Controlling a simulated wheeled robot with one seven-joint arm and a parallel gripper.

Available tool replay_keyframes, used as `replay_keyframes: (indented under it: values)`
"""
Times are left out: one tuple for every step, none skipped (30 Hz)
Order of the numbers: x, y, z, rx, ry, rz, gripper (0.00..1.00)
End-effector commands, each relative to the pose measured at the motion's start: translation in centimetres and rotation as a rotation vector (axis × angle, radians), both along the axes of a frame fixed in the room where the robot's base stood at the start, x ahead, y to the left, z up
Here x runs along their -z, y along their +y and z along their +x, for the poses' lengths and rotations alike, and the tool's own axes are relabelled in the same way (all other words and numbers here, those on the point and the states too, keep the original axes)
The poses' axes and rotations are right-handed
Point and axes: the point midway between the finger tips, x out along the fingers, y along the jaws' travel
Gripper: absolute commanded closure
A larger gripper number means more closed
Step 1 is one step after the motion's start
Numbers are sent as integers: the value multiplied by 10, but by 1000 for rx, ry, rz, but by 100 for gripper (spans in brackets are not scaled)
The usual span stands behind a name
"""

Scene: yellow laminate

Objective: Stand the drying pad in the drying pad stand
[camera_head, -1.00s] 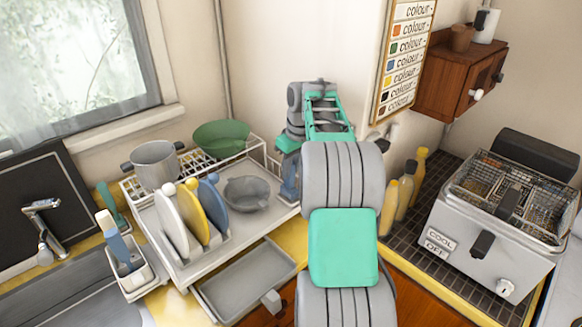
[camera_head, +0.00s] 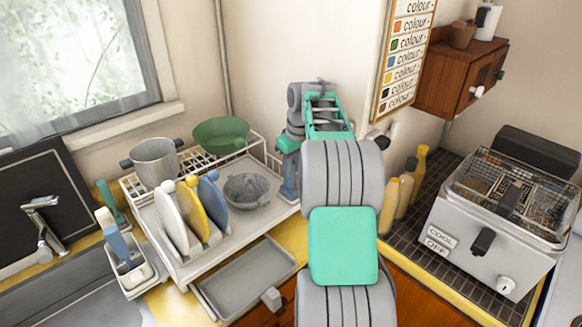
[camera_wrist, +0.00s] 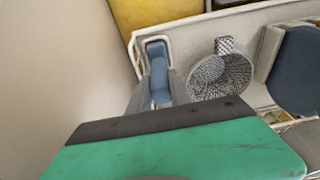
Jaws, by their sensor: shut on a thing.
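A narrow blue piece, which I take to be the drying pad (camera_wrist: 160,78), lies between the two grey fingers of my gripper (camera_wrist: 159,90) in the wrist view. My gripper is shut on it. A pale loop-shaped frame (camera_wrist: 135,52), perhaps the drying pad stand, shows around the pad's far end at the corner of the white draining tray (camera_wrist: 189,42). I cannot tell whether the pad is seated in it. In the head view my gripper (camera_head: 289,188) points down at the tray's right end, partly hidden by my arm.
A grey mesh bowl (camera_head: 247,190) sits on the tray close to my gripper. White, yellow and blue boards (camera_head: 212,200) stand left of it. A green bowl (camera_head: 221,134) and a grey pot (camera_head: 154,160) are behind. Bottles (camera_head: 405,184) and a fryer (camera_head: 494,235) stand right.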

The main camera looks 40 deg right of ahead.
Motion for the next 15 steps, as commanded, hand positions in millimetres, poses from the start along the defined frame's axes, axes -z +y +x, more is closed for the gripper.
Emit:
replay_keyframes:
  values:
    - [0,0,0,0,0,0,100]
    - [0,0,0,0,0,0,100]
    - [1,0,0,0,0,0,100]
    - [2,0,0,0,0,0,100]
    - [3,0,0,0,0,0,100]
    - [4,0,0,0,0,0,100]
    - [5,0,0,0,0,0,100]
    - [6,0,0,0,0,0,100]
    - [7,0,0,-1,0,0,100]
    - [7,0,0,-1,0,0,100]
    - [7,0,0,-1,-1,0,100]
    - [7,0,0,-1,-1,0,100]
    - [7,0,0,-1,-1,0,100]
    - [7,0,0,-1,-1,0,100]
    - [7,0,0,-1,-1,0,100]
